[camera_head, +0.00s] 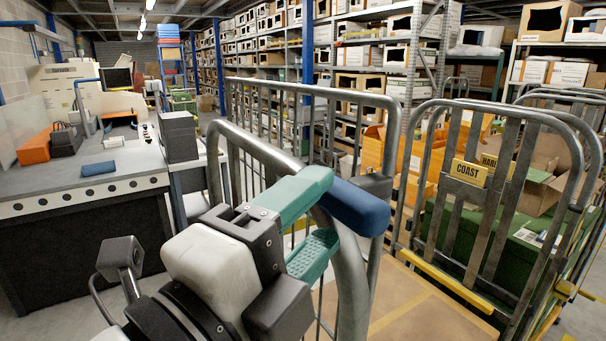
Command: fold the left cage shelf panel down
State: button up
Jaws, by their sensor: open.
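The left cage (263,150) is a grey tubular metal roll cage with upright bars, in the middle of the head view. A dark blue padded grip (358,207) sits by its near curved tube, in front of my gripper. I cannot tell the shelf panel's outline clearly from the cage frame; the grip may belong to it. My gripper (333,208) has two teal fingers, one above the other, and is open. The fingertips are at the near end of the blue grip, which appears to lie partly between them. Whether they touch it is unclear.
A right cage (513,200) carries a yellow COAST plate (468,172) and holds a green crate (500,235) and cardboard boxes. A tan board (425,318) lies between the cages. A grey workbench (95,178) stands at left. Stocked racks (270,40) fill the back.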

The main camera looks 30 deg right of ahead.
aim_at(327, 206)
jog(key=shift+p+x, duration=0.7)
jog(key=shift+x, duration=1.55)
jog(key=shift+s, duration=0.1)
grip_shut()
